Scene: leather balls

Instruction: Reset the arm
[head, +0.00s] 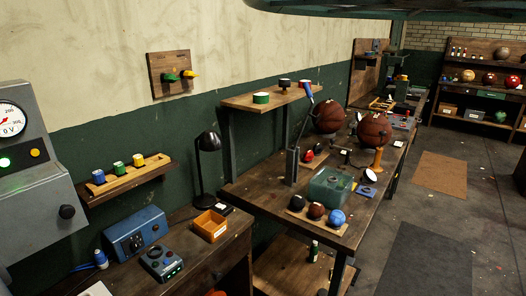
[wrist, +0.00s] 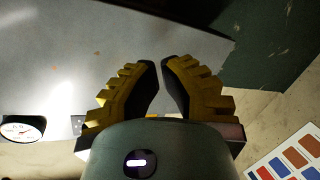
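My gripper (wrist: 161,62) shows in the wrist view with two ridged yellow fingers and dark inner pads. The fingers stand apart with a narrow gap between them, and nothing is held in the gap. Beyond the fingers is a plain grey panel (wrist: 60,60). I cannot tell how far the fingers are from it. My gripper does not show in the head view.
In the head view, a grey console (head: 35,190) with a gauge stands at the left. A shelf (head: 130,183) hangs left. Floor (head: 370,220) at the right is open.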

